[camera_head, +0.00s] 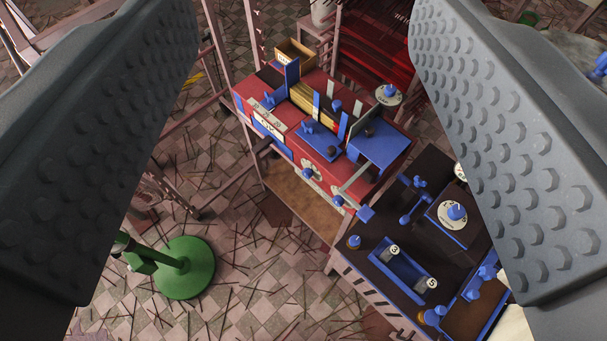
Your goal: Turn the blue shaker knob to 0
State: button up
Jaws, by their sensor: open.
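Several blue knobs show, and I cannot tell which is the shaker knob. One blue knob (388,91) sits on a round white dial at the right rear of the red machine. Another blue knob (456,211) sits on a white dial on the dark bench at right. The dial numbers are too small to read. My gripper (305,110) is open and empty. Its two grey, studded fingers stand wide apart at left and right, with the machines below and beyond between them. The right finger hides part of the dark bench.
The red machine (355,172) bears blue levers and yellow sticks. The dark bench (392,225) holds a blue tray (405,272) with numbered pieces. A green round base (190,270) stands on the tiled floor at lower left. Thin sticks litter the floor. Red racks (375,55) stand behind.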

aim_at(306, 173)
jog(key=z, duration=0.05)
jog(key=k, duration=1.15)
jog(key=u, duration=0.55)
jog(key=i, duration=1.45)
jog(key=z, duration=0.25)
